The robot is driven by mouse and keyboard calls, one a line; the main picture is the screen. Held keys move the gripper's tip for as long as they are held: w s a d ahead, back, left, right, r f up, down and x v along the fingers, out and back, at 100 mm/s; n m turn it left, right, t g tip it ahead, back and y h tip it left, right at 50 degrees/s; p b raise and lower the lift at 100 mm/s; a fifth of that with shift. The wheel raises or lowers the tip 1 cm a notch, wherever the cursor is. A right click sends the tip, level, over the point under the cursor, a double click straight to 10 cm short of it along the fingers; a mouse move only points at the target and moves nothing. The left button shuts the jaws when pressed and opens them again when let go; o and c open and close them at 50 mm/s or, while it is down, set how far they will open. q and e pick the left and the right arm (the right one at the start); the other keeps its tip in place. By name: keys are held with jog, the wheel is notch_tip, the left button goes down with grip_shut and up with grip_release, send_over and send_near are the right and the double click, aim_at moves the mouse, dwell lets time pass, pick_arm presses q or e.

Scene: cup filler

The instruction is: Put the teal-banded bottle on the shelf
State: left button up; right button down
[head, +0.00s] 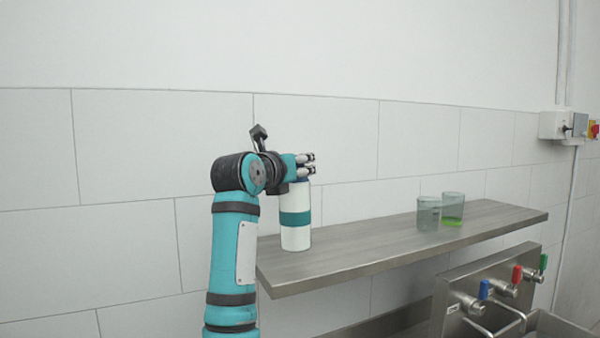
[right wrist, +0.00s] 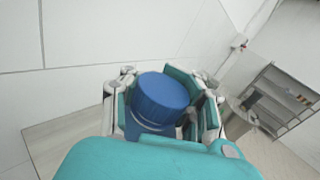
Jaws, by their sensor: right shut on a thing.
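The teal-banded bottle (head: 295,220) is white with a teal band and stands upright at the left end of the metal shelf (head: 350,253). Its base appears to touch the shelf top. My right gripper (head: 306,165) is at the bottle's top and shut on it. In the right wrist view, the bottle's blue cap (right wrist: 160,97) sits between the two fingers of the right gripper (right wrist: 165,105). The cap is mostly hidden by the gripper in the head view. My left gripper is not in view.
Two clear cups stand farther right on the shelf: one greyish (head: 428,213), one with green liquid (head: 452,208). Below are taps with blue, red and green handles (head: 516,274) over a sink. A tiled wall (head: 330,140) stands behind. The shelf between bottle and cups is clear.

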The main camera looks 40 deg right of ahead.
jog(key=shift+a+f+p, duration=0.1)
jog(key=shift+f+p, duration=0.5)
jog(key=shift+f, duration=0.25)
jog(key=shift+s+d+f, duration=0.1)
jog(key=shift+d+f, duration=0.1)
jog(key=shift+f, duration=0.45)
jog(key=c, duration=1.6)
grip_release()
jog(key=shift+a, duration=0.15)
jog(key=o, duration=0.8)
jog(key=shift+c, duration=0.2)
jog(key=shift+a, duration=0.1)
jog(key=b, duration=0.6)
send_near(300, 178)
jog(key=shift+w+d+f, duration=0.15)
jog(key=shift+w+d, duration=0.05)
jog(key=shift+w, duration=0.4)
jog(key=shift+w+d+f, duration=0.2)
jog(key=shift+w+d, duration=0.05)
jog(key=shift+w, duration=0.35)
